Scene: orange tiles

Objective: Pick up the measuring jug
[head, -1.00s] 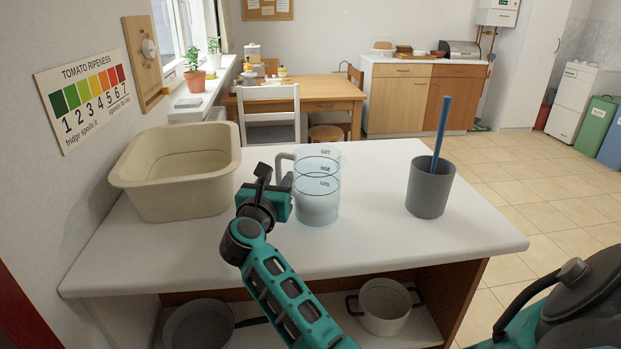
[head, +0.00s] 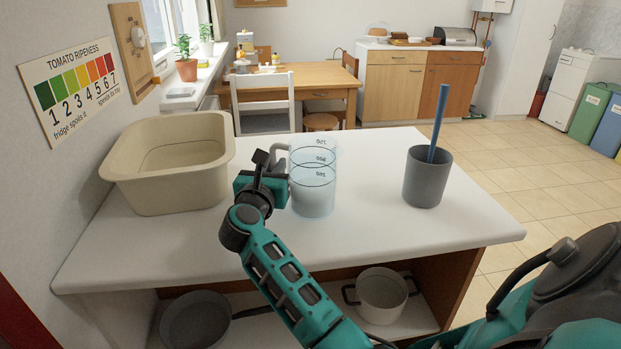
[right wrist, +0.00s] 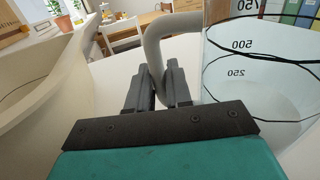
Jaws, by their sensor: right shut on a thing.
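The measuring jug (head: 314,192) is a clear, pale blue cylinder with dark ring marks and numbers and a grey handle (head: 278,151). It stands upright on the white worktop (head: 380,225); I see no clear gap under it. My right gripper (head: 272,165) is at the jug's left side, shut on the handle. In the right wrist view the two dark fingers (right wrist: 158,85) close around the lower part of the grey handle (right wrist: 155,45), with the jug's wall (right wrist: 262,75) just to the right. My left gripper is not in view.
A beige basin (head: 175,185) stands left of my gripper, close to it. A grey cup (head: 426,182) holding a blue stick (head: 438,120) stands to the right. The worktop between jug and cup is clear. A pan (head: 195,322) and a pot (head: 382,296) sit on the shelf below.

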